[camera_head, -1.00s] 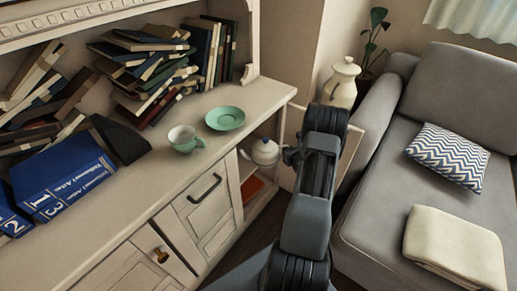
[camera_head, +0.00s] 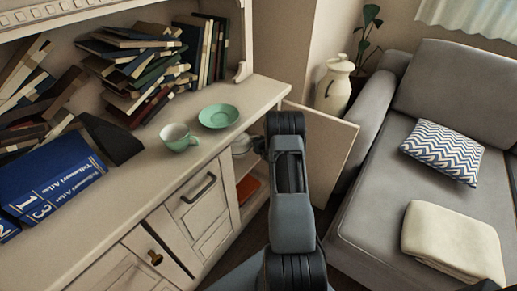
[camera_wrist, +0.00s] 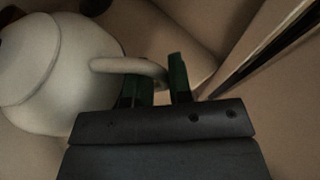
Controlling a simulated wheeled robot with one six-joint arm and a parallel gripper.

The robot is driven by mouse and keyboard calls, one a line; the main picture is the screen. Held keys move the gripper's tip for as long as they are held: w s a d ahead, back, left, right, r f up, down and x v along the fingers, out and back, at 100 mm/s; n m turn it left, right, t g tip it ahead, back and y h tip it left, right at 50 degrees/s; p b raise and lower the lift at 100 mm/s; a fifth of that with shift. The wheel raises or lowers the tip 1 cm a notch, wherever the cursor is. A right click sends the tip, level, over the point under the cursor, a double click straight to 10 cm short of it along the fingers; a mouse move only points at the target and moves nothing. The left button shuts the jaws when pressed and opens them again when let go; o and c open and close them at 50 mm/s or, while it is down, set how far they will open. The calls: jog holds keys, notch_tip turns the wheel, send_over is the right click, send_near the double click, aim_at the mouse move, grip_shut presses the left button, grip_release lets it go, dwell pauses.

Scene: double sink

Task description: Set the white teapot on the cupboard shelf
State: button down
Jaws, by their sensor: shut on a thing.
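The white teapot (camera_head: 240,146) is at the open compartment of the cupboard (camera_head: 220,215), mostly hidden by the cupboard front and my arm. In the wrist view its round body (camera_wrist: 75,75) fills the left, with a curved handle (camera_wrist: 120,66) reaching right between my green-tipped fingers. My gripper (camera_wrist: 162,80) is shut on that handle; it is largely hidden behind the arm in the head view (camera_head: 260,147). I cannot tell whether the teapot's base touches the shelf.
The cupboard door (camera_head: 325,150) stands open to the right of my arm. An orange-red item (camera_head: 248,188) lies low in the compartment. A green cup (camera_head: 178,137) and saucer (camera_head: 218,116) stand on the countertop above. A cream jug (camera_head: 334,85) and grey sofa (camera_head: 385,205) are to the right.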

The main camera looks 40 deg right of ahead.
aim_at(259, 156)
jog(key=shift+f+b, duration=0.45)
jog(key=shift+f, duration=1.4)
jog(key=shift+w+f, duration=0.25)
jog(key=shift+f, duration=0.15)
jog(key=c, duration=1)
grip_release()
jog(key=shift+c, duration=0.2)
jog(key=shift+s, duration=0.1)
jog(key=p+v, duration=0.2)
jog(key=v, duration=1)
jog(key=shift+a+f, duration=0.1)
